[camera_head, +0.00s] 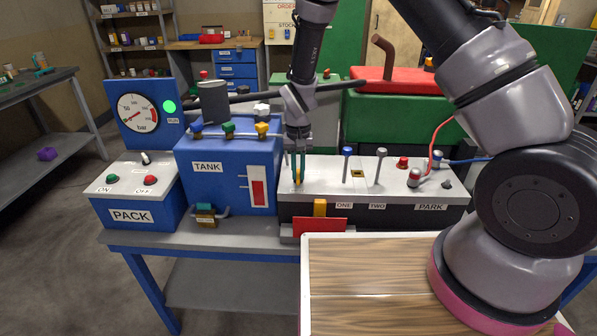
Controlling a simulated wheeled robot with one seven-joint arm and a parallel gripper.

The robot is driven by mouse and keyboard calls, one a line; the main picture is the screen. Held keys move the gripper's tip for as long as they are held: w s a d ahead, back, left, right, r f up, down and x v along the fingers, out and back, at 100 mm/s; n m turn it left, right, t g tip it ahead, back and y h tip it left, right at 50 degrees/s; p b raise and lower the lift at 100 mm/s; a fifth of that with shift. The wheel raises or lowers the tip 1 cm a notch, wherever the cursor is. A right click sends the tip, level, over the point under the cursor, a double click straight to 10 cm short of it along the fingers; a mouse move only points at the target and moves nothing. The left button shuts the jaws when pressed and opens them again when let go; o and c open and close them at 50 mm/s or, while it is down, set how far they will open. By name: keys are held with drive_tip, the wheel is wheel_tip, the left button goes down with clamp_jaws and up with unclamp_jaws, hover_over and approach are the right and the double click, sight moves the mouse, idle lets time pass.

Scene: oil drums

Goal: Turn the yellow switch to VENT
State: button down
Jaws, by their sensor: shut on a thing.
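My gripper (298,172) points down over the left end of the white-topped control box (325,180). Its fingers are shut on a slim yellow switch (298,178), which is mostly hidden between them. Which way the switch is turned cannot be made out. I cannot read a VENT label in this view. The labels ONE, TWO and PARK show on the box's front.
A blue-topped lever (347,164) and a grey lever (380,165) stand to the right of my gripper. A red button (402,163) is further right. The blue TANK box (225,175) is close on the left. A wooden board (370,280) lies in front.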

sight(298, 173)
idle(0.4)
drive_tip(key=c, duration=0.9)
unclamp_jaws()
wheel_tip(298, 173, up, 11)
drive_tip(key=shift+f, duration=0.1)
